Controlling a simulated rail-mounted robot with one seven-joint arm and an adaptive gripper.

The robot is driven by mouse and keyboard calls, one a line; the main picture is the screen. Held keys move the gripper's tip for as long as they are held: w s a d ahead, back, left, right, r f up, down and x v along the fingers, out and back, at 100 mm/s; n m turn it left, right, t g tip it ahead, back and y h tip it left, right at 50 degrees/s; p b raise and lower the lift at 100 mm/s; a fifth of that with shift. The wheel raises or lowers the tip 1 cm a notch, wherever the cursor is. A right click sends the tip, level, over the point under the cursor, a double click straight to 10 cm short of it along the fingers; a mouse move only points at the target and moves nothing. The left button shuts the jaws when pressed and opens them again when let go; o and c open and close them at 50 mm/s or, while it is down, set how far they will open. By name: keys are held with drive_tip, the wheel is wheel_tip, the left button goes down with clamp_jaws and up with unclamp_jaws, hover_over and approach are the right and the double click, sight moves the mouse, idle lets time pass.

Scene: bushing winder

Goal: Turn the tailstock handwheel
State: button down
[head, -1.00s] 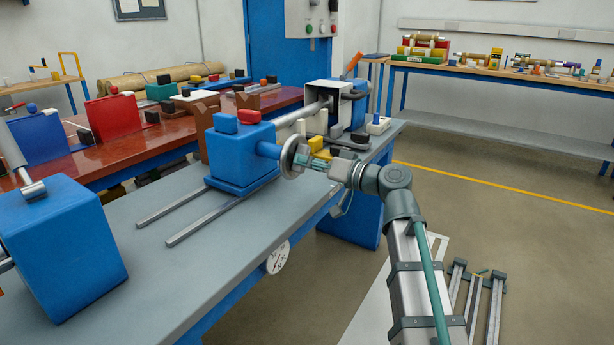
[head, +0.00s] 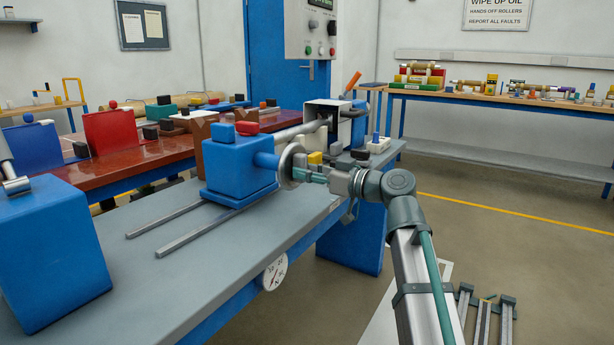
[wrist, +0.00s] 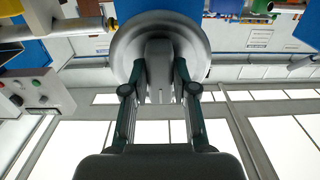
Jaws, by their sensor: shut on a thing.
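The tailstock (head: 240,165) is a blue block on two rails on the grey machine bench. Its round metal handwheel (head: 289,166) faces my arm at the end of a blue shaft. My gripper (head: 318,174) is at the wheel's face. In the wrist view the handwheel (wrist: 160,30) fills the top middle, and my gripper (wrist: 160,92) is shut on the grey handle (wrist: 159,72) standing out from it, one finger on each side. Part of the handle is hidden by the fingers in the head view.
A blue block (head: 45,255) stands at the bench's near left. A dial gauge (head: 273,272) is on the bench's front edge. A roller shaft (head: 300,129) runs behind the tailstock to a white-framed housing (head: 322,120). The floor to the right is mostly clear.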

idle(0.3)
drive_tip(key=c, duration=0.9)
unclamp_jaws()
drive_tip(key=v, duration=1.2)
